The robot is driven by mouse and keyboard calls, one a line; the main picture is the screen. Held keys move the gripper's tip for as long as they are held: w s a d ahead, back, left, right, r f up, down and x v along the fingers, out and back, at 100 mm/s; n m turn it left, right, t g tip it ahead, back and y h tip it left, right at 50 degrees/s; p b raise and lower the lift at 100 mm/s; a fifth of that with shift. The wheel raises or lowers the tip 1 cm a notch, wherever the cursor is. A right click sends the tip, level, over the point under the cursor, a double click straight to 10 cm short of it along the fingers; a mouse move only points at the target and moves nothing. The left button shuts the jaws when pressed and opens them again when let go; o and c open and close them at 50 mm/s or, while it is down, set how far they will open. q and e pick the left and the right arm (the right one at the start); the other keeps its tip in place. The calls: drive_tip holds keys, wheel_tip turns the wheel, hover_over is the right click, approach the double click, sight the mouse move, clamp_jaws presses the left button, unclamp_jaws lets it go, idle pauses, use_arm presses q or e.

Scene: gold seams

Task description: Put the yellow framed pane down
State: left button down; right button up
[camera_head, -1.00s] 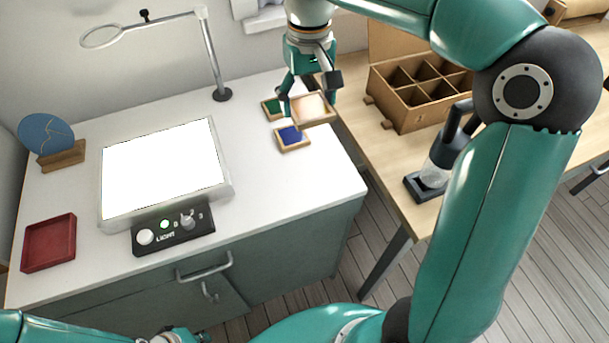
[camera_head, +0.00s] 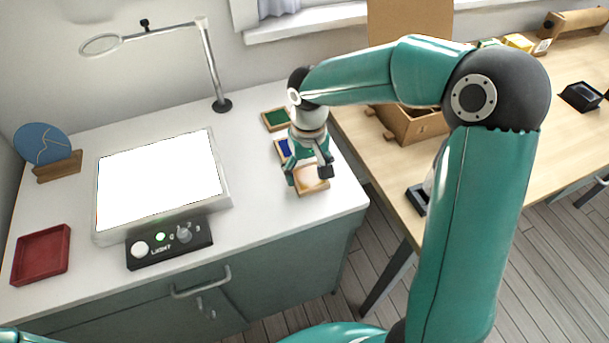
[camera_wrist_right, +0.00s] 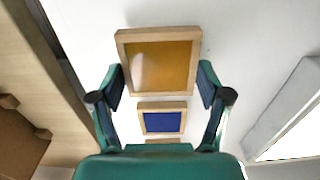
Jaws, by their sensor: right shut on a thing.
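The yellow framed pane (camera_head: 313,184) is at the front right of the white worktop, seen pale orange in the head view. In the right wrist view the yellow pane (camera_wrist_right: 160,66) shows amber glass in a light wooden frame, between my fingers. My right gripper (camera_head: 308,176) is shut on it, pointing down. The pane looks roughly level; I cannot tell whether it touches the worktop. The blue framed pane (camera_head: 283,150) lies just behind it, partly hidden by my gripper, and shows in the wrist view (camera_wrist_right: 162,122). My left gripper is out of view.
A green framed pane (camera_head: 276,119) lies farther back. The lit light panel (camera_head: 222,205) is to the left, with a lamp stand (camera_head: 221,104) behind. A red tray (camera_head: 41,254) is at far left. A wooden compartment box (camera_head: 412,127) stands on the right table.

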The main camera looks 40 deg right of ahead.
sight(308, 174)
drive_tip(key=shift+f, duration=0.6)
drive_tip(key=o, duration=1.3)
drive_tip(key=shift+r, duration=0.1)
wheel_tip(308, 174, up, 12)
drive_tip(key=shift+f+p, duration=0.1)
drive_tip(key=shift+p, duration=0.5)
